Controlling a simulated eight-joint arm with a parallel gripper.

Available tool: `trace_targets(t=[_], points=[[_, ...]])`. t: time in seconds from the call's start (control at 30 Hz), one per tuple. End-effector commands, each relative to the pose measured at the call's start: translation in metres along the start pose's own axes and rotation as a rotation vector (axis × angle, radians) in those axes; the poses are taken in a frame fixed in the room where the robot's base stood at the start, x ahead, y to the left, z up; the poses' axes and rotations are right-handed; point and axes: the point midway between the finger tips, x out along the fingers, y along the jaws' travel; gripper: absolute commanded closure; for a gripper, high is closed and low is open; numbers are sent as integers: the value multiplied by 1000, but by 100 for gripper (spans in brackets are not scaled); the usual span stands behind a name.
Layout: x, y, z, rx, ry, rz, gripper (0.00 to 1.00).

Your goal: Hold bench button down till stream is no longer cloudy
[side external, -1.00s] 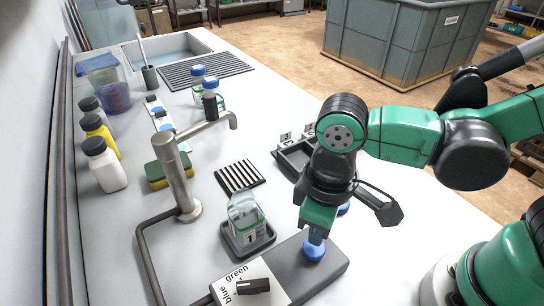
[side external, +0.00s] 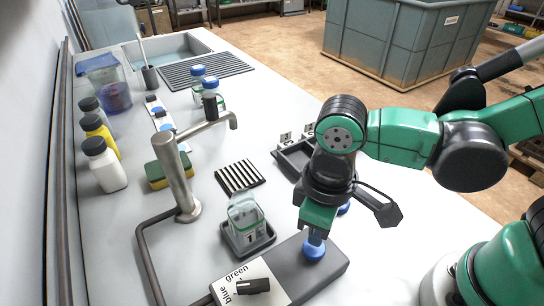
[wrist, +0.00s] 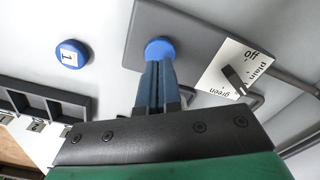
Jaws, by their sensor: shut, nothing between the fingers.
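The bench button is a round blue cap (side external: 314,252) on a dark grey box (side external: 330,268) at the front of the bench. It also shows in the wrist view (wrist: 159,45). My gripper (side external: 315,236) is shut and empty, pointing down with its fingertips on the button; the wrist view shows the fingertips (wrist: 157,64) against the blue cap. How far the button is pressed cannot be told. The metal tap (side external: 176,170) has its spout (side external: 233,120) over the bench. No stream can be made out below the spout. A clear container marked 1 (side external: 246,217) stands in a small dark tray (side external: 229,241).
A black selector knob (side external: 253,286) sits on a white label (side external: 283,293) beside the button. A blue lid marked 1 (wrist: 72,54) lies near my gripper. A dark rack (side external: 291,160), a striped mat (side external: 240,176) and several bottles stand farther back.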

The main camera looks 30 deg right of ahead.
Motion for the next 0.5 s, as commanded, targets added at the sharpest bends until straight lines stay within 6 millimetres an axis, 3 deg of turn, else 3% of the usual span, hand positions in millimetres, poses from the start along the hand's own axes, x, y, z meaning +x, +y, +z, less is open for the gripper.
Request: trace_targets(t=[0.5], points=[[13, 0, 0, 0, 0, 0, 100]])
